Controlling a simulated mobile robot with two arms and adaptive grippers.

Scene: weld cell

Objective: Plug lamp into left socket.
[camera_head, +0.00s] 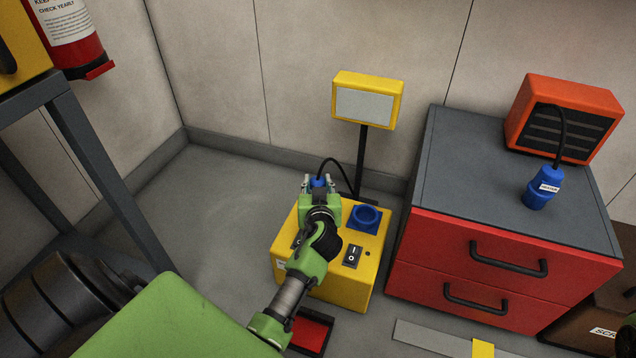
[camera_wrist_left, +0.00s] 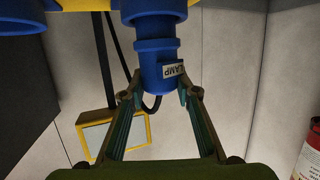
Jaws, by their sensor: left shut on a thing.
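The blue lamp plug (camera_wrist_left: 158,72), labelled LAMP, is between the fingers of my left gripper (camera_head: 319,184), which is shut on it. In the wrist view the left gripper (camera_wrist_left: 160,92) grips the plug's cable end. The plug's front end meets the wider blue left socket (camera_wrist_left: 153,8); how deep it sits I cannot tell. In the head view my gripper and arm hide the left socket on the yellow socket box (camera_head: 345,290). The empty right socket (camera_head: 366,216) is beside it. The lamp (camera_head: 366,103), a yellow-framed panel on a post, stands behind. My right gripper is out of view.
A red cabinet (camera_head: 480,265) stands right of the box, with an orange heater (camera_head: 565,115) and its blue plug (camera_head: 543,188) on top. A switch (camera_head: 352,257) is on the box. A dark metal frame (camera_head: 100,150) and fire extinguisher (camera_head: 75,35) are at the left.

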